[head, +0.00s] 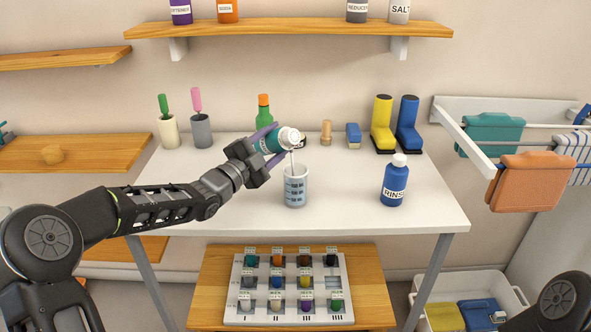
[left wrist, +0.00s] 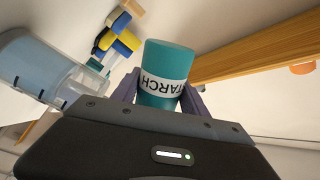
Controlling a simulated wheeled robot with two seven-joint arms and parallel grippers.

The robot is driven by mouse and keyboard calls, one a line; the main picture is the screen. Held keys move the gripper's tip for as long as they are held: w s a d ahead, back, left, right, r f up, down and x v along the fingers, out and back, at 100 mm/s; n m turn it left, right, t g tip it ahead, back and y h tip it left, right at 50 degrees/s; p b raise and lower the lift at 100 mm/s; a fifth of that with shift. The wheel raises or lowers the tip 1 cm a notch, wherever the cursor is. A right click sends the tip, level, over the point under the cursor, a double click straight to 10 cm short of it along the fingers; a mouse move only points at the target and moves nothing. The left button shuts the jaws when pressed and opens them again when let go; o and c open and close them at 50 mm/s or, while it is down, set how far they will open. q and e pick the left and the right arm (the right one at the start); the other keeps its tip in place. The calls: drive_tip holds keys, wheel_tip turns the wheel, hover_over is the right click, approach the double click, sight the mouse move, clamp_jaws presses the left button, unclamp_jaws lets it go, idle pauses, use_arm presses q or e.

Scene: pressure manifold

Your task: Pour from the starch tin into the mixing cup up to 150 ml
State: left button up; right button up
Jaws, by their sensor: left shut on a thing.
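The teal starch tin (head: 271,143) is held by my left gripper (head: 269,145), which is shut on it. The tin is tipped, its white mouth to the right, above the mixing cup (head: 296,187). A thin white stream runs from the mouth down into the cup. The cup stands upright on the white table and has blue marks. Its fill level cannot be read. In the left wrist view the tin (left wrist: 168,62) with its STARCH label sits between the purple fingers, and the cup (left wrist: 38,68) shows at the left. My right gripper is out of view.
A blue rinse bottle (head: 395,182) stands right of the cup on the table (head: 345,200).

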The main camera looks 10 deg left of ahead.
use_arm(q)
drive_tip(key=shift+r+m, duration=0.35)
drive_tip(key=shift+m, duration=0.45)
idle(1.4)
drive_tip(key=shift+f, duration=0.1)
drive_tip(key=shift+d+f+n+b, duration=0.1)
drive_tip(key=shift+f+n+b, duration=0.2)
drive_tip(key=shift+f+n, duration=0.5)
drive_tip(key=r+n+p, duration=0.1)
drive_tip(key=r+n, duration=0.1)
drive_tip(key=n, duration=0.1)
drive_tip(key=shift+p, duration=0.35)
drive_tip(key=shift+f+y, duration=0.35)
drive_tip(key=shift+y, duration=0.05)
drive_tip(key=shift+n, duration=0.3)
